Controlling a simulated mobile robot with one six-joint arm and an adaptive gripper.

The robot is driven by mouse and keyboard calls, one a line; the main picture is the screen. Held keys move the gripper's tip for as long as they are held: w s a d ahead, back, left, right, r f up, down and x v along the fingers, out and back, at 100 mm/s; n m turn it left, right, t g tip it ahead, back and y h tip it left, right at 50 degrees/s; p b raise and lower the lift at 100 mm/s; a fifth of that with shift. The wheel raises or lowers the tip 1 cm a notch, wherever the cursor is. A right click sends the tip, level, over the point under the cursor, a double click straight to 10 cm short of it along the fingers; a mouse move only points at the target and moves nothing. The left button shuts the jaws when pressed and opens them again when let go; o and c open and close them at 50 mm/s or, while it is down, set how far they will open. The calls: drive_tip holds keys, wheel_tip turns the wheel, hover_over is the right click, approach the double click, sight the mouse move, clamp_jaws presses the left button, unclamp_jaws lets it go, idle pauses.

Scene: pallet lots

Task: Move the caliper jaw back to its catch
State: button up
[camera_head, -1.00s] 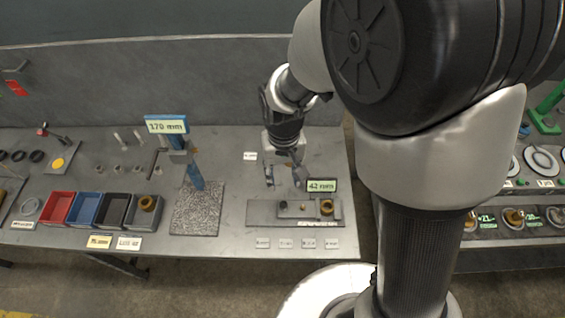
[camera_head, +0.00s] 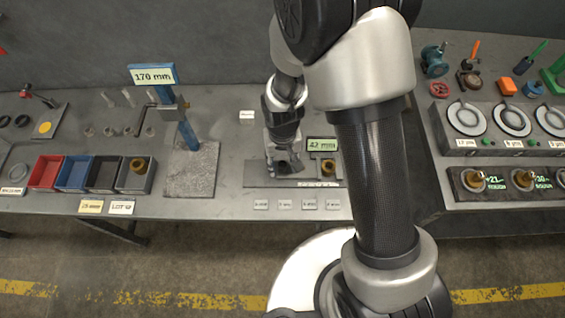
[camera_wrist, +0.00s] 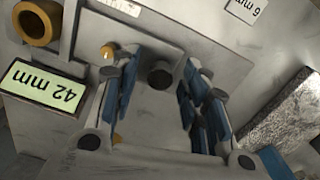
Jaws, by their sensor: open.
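The caliper is a flat grey fixture (camera_head: 258,181) on the bench, with a 42 mm display (camera_head: 322,145) and a brass ring (camera_head: 328,168) at its right end. In the wrist view the display (camera_wrist: 43,87) and ring (camera_wrist: 36,22) are at the upper left. A sliding plate (camera_wrist: 140,32), which I take to be the jaw, carries a dark round knob (camera_wrist: 160,75) and a small brass pin (camera_wrist: 108,51). My gripper (camera_wrist: 155,105) is open, its blue-padded fingers on either side of the knob. It also shows over the fixture (camera_head: 284,168), hiding much of it. Contact cannot be told.
A blue height stand (camera_head: 186,130) marked 170 mm stands on a speckled plate to the left. Coloured bins (camera_head: 46,173) sit farther left. Small label cards (camera_head: 283,204) lie along the front. A gauge bench (camera_head: 465,205) stands to the right.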

clamp_jaws()
idle(0.6)
